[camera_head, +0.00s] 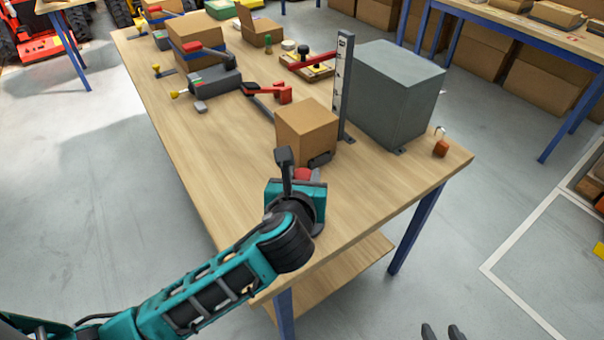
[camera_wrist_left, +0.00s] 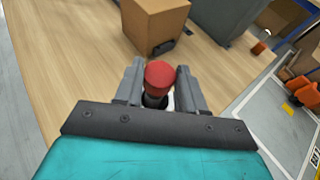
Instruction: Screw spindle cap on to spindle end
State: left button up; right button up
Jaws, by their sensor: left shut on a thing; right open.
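My left gripper (camera_head: 302,168) is over the near part of the wooden table. It is shut on a red, round-topped piece with a dark lower part (camera_wrist_left: 159,74), which looks like the spindle cap. The red piece (camera_head: 304,174) shows only partly in the head view, behind the gripper. In the left wrist view the fingers (camera_wrist_left: 158,82) stand on either side of it. A small dark part (camera_head: 320,160) lies at the foot of a cardboard box. I cannot tell which thing is the spindle end. My right gripper (camera_head: 442,332) shows two separate dark fingertips at the bottom edge, open and empty.
The cardboard box (camera_head: 306,131) stands just beyond my left gripper. Red-handled tools and boxes crowd the far end.

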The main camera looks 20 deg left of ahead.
pick_arm(q)
jog(key=shift+f, duration=0.85)
jog(key=o, duration=1.1)
